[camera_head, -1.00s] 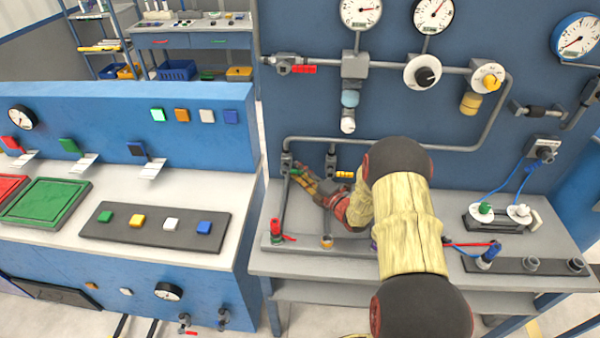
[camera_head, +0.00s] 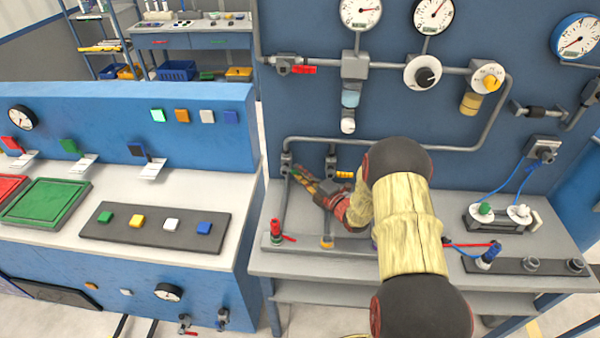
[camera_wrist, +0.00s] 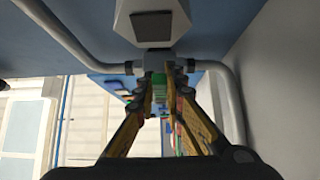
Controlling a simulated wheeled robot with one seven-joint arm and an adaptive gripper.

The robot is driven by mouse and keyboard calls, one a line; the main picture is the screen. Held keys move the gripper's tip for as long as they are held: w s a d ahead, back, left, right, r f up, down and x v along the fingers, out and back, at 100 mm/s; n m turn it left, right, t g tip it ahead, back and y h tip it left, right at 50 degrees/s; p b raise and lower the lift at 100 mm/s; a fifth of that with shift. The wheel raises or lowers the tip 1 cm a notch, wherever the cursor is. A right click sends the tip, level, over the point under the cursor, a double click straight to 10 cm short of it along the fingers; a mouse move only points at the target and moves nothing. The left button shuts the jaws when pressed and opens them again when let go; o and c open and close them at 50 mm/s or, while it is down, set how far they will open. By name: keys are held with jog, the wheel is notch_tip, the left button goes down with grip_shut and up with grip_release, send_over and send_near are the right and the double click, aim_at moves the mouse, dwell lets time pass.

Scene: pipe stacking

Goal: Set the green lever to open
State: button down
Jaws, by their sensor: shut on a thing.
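The green lever (camera_wrist: 159,89) shows in the wrist view between the two finger ends of my gripper (camera_wrist: 160,80). It sits just below a grey valve body on the pipe. My gripper is shut on the lever. In the head view, my gripper (camera_head: 298,172) reaches left to the valve (camera_head: 287,160) at the lower left of the pipe panel. The fingers largely hide the lever there, so its exact angle is hard to tell.
A yellow-handled valve (camera_head: 343,174) is just right of my fingers. A red-handled valve (camera_head: 277,231) stands on the bench below. Grey pipe (camera_head: 390,141) runs above my arm. A red lever (camera_head: 303,70) is higher up.

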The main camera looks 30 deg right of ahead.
dwell(0.4)
jog(key=shift+r+n+g+h+p, duration=0.3)
jog(key=shift+r+n+g+p, duration=0.1)
jog(key=shift+r+n+g, duration=0.35)
jog(key=shift+w+a+r+n+g+h, duration=0.2)
jog(key=shift+r+n+g+h, duration=0.3)
jog(key=shift+n+g, duration=0.35)
jog(key=n+g+h, duration=0.1)
jog(key=a+r+n+g+b, duration=0.1)
jog(key=shift+w+a+r+g+h, duration=0.1)
jog(key=shift+w+r+g+h, duration=0.2)
jog(key=shift+h, duration=0.1)
jog(key=a+n+g+h+b, duration=0.1)
jog(key=w+r+n+g+h, duration=0.1)
jog(key=h, duration=0.1)
jog(key=shift+w+a+r+g+b, duration=0.1)
jog(key=shift+a+g+b, duration=0.3)
jog(key=shift+w+a+r+n+g+h+p, duration=0.1)
jog(key=shift+w+a+n+g+h+p, duration=0.2)
jog(key=shift+a+n+g+h+p, duration=0.25)
jog(key=shift+w+n+g+h, duration=0.1)
jog(key=shift+n+g+h, duration=0.15)
jog(key=shift+n+h, duration=0.15)
